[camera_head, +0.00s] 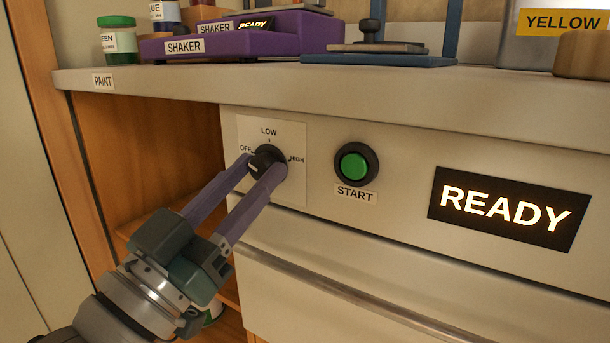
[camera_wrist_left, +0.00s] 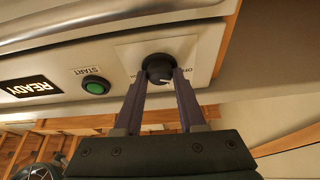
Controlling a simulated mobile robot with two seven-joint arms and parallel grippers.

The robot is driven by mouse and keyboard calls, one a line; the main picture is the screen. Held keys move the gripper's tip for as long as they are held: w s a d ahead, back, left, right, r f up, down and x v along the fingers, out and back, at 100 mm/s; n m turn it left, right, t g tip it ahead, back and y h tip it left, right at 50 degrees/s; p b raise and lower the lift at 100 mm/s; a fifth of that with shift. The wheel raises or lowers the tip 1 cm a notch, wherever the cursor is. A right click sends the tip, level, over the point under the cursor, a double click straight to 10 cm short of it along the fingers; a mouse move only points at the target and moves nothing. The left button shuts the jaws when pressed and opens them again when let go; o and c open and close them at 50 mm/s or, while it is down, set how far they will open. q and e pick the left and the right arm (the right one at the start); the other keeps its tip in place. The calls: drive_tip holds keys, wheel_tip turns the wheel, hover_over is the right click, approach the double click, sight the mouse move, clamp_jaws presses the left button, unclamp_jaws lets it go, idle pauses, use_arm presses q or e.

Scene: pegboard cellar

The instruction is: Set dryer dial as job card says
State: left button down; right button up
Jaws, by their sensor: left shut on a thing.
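The dryer dial (camera_head: 268,156) is a black round knob on a pale plate, marked OFF at left, LOW at top and HIGH at right. My left gripper (camera_head: 262,166) reaches up from the lower left, with its two purple fingers shut on the knob's sides. The left wrist view shows the dial (camera_wrist_left: 157,66) upside down between the fingertips (camera_wrist_left: 160,78), with a small pale mark on its OFF side. I cannot tell its exact setting. The lit display (camera_head: 505,209) reads READY. No readable job card shows. My right gripper is not in view.
A green START button (camera_head: 354,166) sits right of the dial. A drawer handle (camera_head: 350,296) runs below. The worktop (camera_head: 330,92) overhangs the panel and bears a purple shaker (camera_head: 260,36), paint jars (camera_head: 117,42) and a blue stand (camera_head: 378,59). An open shelf lies left.

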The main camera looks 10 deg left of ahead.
use_arm(q)
drive_tip(key=m+h, duration=0.1)
drive_tip(key=m, duration=0.1)
drive_tip(key=m+g+h, duration=0.1)
drive_tip(key=m, duration=0.2)
drive_tip(key=shift+a+m+g+h, duration=0.15)
drive_tip(key=shift+m+g+h, duration=0.15)
drive_tip(key=shift+h, duration=0.1)
drive_tip(key=m+g+h+p, duration=0.1)
drive_tip(key=m, duration=0.2)
drive_tip(key=shift+r+m, duration=0.15)
drive_tip(key=shift+m, duration=0.25)
drive_tip(key=m+g+p, duration=0.1)
drive_tip(key=m+g, duration=0.1)
drive_tip(key=m, duration=0.2)
drive_tip(key=shift+a+r+h, duration=0.1)
drive_tip(key=shift+h, duration=0.3)
drive_tip(key=shift+m+g+p, duration=0.8)
drive_tip(key=shift+m, duration=1.2)
drive_tip(key=c, duration=0.5)
unclamp_jaws()
